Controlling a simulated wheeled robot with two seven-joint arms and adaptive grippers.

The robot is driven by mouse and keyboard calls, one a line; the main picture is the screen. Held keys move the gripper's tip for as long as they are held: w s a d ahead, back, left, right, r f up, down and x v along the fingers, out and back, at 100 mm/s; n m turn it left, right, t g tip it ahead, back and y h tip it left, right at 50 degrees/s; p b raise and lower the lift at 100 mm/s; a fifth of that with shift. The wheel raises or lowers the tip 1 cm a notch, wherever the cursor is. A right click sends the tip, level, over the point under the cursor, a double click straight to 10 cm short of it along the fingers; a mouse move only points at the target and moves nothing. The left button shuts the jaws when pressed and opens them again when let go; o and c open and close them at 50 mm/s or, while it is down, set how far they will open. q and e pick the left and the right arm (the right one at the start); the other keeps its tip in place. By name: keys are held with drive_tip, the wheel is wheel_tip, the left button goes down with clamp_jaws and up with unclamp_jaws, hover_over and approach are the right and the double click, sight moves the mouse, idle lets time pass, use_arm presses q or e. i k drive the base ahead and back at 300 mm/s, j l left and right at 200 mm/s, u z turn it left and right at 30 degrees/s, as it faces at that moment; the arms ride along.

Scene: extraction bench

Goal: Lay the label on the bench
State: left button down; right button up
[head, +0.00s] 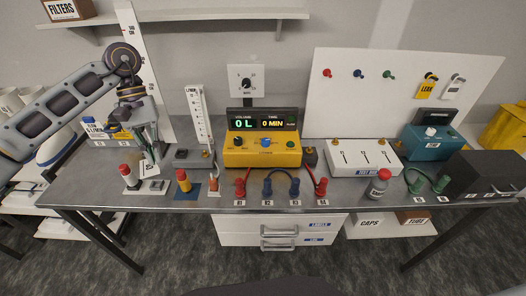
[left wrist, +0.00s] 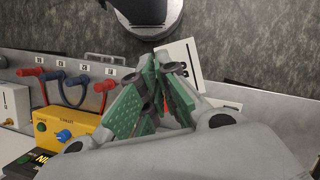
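The label (head: 148,167) is a small white card with dark print, at the left part of the grey bench (head: 215,200). My left gripper (head: 151,150) points down over it, with its green fingers closed together at the card. In the left wrist view the fingertips (left wrist: 160,72) meet at the label (left wrist: 182,58), which sticks out beyond them. The fingers cover part of the card. I cannot tell for certain whether the card touches the bench. My right gripper is in neither view.
The bench's front edge is near.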

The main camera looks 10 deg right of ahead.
sight(96, 181)
drive_tip(key=i+j+u, duration=0.1)
drive_tip(key=j, duration=0.3)
drive_tip(key=i+j, duration=0.1)
drive_tip(key=j, duration=0.3)
drive_tip(key=i+j+u, duration=0.3)
drive_tip(key=i+j, duration=0.3)
drive_tip(key=j, duration=0.1)
